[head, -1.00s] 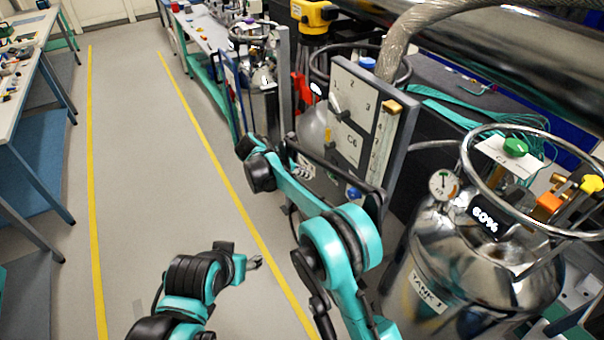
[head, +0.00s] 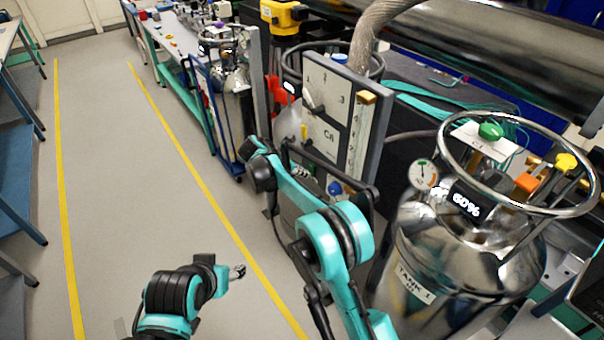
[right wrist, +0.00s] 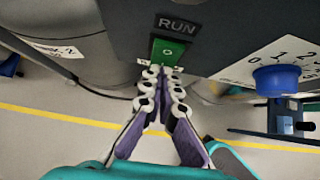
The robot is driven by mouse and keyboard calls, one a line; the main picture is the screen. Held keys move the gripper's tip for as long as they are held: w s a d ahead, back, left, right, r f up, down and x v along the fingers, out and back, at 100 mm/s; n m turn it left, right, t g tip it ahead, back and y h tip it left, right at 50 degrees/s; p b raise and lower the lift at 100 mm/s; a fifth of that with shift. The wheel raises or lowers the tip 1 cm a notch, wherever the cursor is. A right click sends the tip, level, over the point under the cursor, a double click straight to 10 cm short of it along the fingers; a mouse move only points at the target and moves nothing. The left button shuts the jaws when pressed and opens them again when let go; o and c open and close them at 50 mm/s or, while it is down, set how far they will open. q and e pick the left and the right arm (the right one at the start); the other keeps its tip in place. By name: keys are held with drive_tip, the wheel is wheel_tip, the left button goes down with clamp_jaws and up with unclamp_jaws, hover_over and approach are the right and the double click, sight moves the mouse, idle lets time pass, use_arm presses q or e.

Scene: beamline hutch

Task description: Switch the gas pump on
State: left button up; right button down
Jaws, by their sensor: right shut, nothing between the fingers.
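The gas pump switch is a green rocker (right wrist: 168,50) with a small pale circle, under a RUN label on a dark panel in the right wrist view. My right gripper (right wrist: 163,76) is shut and empty, its fingertips at the lower edge of the green switch. I cannot tell whether they touch it. In the head view the switch area is largely hidden by my right arm and lies low on the grey panel unit (head: 328,105). My left gripper (head: 238,271) is low over the floor, away from the panel; its small fingers are unclear.
A blue knob (right wrist: 276,80) on a numbered plate is right of the switch; it also shows in the head view (head: 335,188). A steel tank (head: 470,240) reading 60% stands to the right. A blue cart frame (head: 205,110) is behind. The floor aisle on the left is clear.

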use_arm(q)
drive_tip(key=shift+r, duration=0.1)
use_arm(e)
drive_tip(key=shift+w+d+f, duration=0.1)
drive_tip(key=shift+d, duration=0.05)
use_arm(q)
drive_tip(key=shift+r, duration=0.1)
use_arm(e)
drive_tip(key=shift+r+p, duration=0.55)
drive_tip(key=shift+r, duration=0.3)
use_arm(q)
drive_tip(key=shift+r, duration=0.4)
drive_tip(key=shift+a, duration=0.1)
drive_tip(key=r+p, duration=0.1)
drive_tip(key=a+r+p, duration=0.1)
drive_tip(key=r+p, duration=0.1)
drive_tip(key=shift+s+a, duration=0.2)
drive_tip(key=shift+s, duration=0.2)
use_arm(e)
drive_tip(key=s+a+f+v, duration=0.1)
drive_tip(key=f+v, duration=0.1)
drive_tip(key=v, duration=1.1)
drive_tip(key=shift+a, duration=0.35)
